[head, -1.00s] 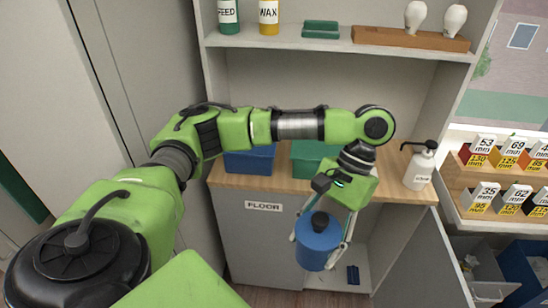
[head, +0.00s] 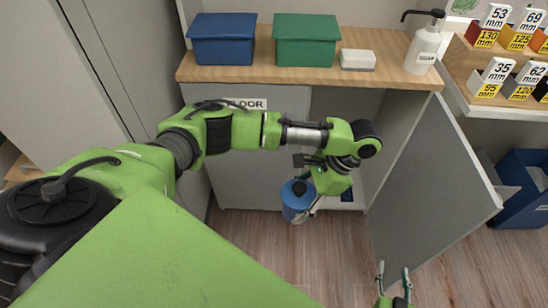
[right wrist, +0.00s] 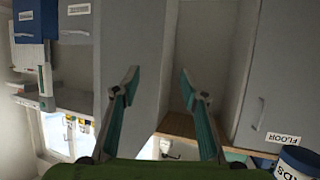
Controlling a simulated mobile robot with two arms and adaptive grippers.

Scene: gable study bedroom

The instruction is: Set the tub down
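The blue tub (head: 293,207) with a dark knob on top is in front of the open floor compartment (head: 335,120) of the cabinet. My left gripper (head: 303,203) is around it and seems shut on it. The arm hides part of the tub and one finger. I cannot tell whether its base touches anything. In the right wrist view, a blue tub (right wrist: 290,158) with a white label shows cut off at the lower right corner. My right gripper (head: 394,280) is open and empty, low at the right; its spread fingers also show in the right wrist view (right wrist: 160,95).
The grey cabinet door (head: 430,185) stands open on the right. The wooden counter (head: 270,75) holds a blue box (head: 223,40), a green box (head: 305,42), a white block (head: 357,61) and a pump bottle (head: 423,48). A blue bin (head: 525,190) stands far right. Wooden floor (head: 310,250) is clear ahead.

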